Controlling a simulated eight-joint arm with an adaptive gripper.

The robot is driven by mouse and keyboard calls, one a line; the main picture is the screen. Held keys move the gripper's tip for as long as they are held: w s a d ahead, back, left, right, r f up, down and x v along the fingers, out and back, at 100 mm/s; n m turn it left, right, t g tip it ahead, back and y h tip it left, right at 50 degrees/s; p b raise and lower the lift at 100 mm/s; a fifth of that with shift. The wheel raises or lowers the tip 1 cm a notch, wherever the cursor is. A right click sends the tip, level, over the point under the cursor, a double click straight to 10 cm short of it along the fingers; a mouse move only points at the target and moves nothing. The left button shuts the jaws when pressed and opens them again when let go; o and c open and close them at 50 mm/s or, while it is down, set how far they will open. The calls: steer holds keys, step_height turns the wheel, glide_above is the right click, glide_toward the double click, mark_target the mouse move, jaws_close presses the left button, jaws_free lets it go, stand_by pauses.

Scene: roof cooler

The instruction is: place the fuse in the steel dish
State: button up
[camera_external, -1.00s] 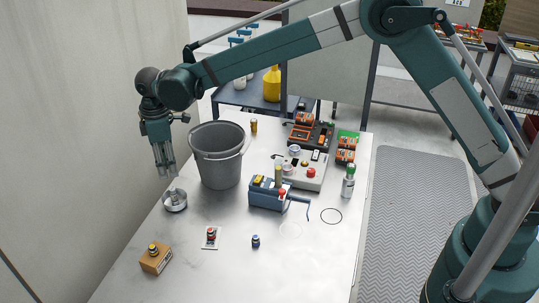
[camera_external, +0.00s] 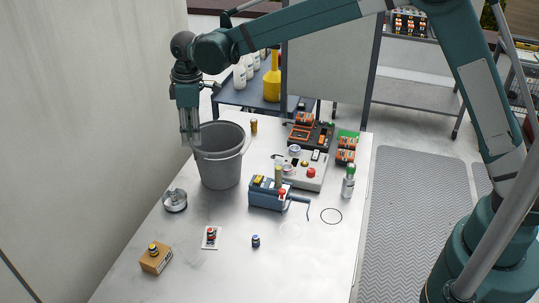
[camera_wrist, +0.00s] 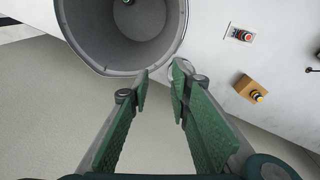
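A small round steel dish (camera_external: 175,204) stands at the table's left edge, with a silvery piece in or on it that I cannot identify. In the wrist view it is mostly hidden behind the fingertips. A small brass-coloured cylinder (camera_external: 254,125) stands upright behind the bucket, and a similar one (camera_external: 278,173) stands at the blue device; I cannot tell which, if either, is the fuse. My gripper (camera_external: 190,143) hangs fingers down at the bucket's left rim, above the table. In the wrist view its fingers (camera_wrist: 161,80) are apart with nothing visible between them.
A blue device (camera_external: 266,196), a control box (camera_external: 306,172) and a spray can (camera_external: 348,182) stand rightward. The wall is close on the left.

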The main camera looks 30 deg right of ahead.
steer(key=s+d+r+m+t, duration=0.15)
steer(key=d+r, duration=0.35)
steer(key=d, duration=0.7)
steer(key=s+d+r+m, duration=0.3)
steer(key=d+r, duration=0.3)
steer(key=d, duration=0.5)
steer(key=s+d+r+m+t, duration=0.1)
steer(key=s+d+r+m, duration=0.3)
steer(key=d, duration=0.8)
steer(key=s+d+r+m+t, duration=0.1)
steer(key=s+d, duration=0.4)
steer(key=d, duration=0.2)
steer(key=s+d+r+t, duration=0.1)
steer(key=s+d, duration=0.4)
steer(key=d, duration=0.3)
steer(key=s+d+f+m+t, duration=0.2)
steer(key=s+d+f+m, duration=0.2)
steer(key=s+d, duration=0.7)
step_height(320, 180, down, 3)
steer(key=s, duration=0.2)
steer(key=shift+s+d+r+h, duration=0.15)
steer(key=shift+s+d+h, duration=0.15)
steer(key=shift+s+d, duration=0.1)
steer(key=shift+m, duration=0.25)
step_height(320, 180, down, 5)
steer(key=b, duration=0.5)
